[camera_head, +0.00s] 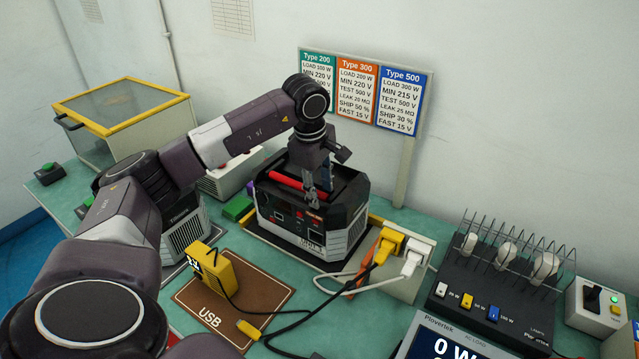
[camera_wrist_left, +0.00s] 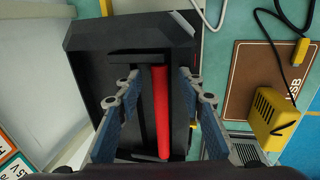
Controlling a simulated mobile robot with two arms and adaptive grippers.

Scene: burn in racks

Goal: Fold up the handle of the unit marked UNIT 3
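A black and grey power unit (camera_head: 286,212) stands on the bench mid-view. A label on its front lower edge is too small to read surely. Its red handle (camera_head: 292,183) lies low along the top, close to the recess. In the left wrist view the red handle (camera_wrist_left: 162,120) runs between the two fingers. My left gripper (camera_head: 318,188) points down over the unit's top. It is open in the wrist view (camera_wrist_left: 160,88), with a finger on each side of the handle and gaps showing. The far part of the handle is partly hidden by my gripper. My right gripper is not in view.
A yellow USB tester (camera_head: 218,270) sits on a brown mat (camera_head: 262,296) in front. Yellow and white plugs (camera_head: 390,245) with cables are right of the unit. Another grey unit (camera_head: 184,235) stands left, partly behind my arm. A lamp rack (camera_head: 500,290) is at right.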

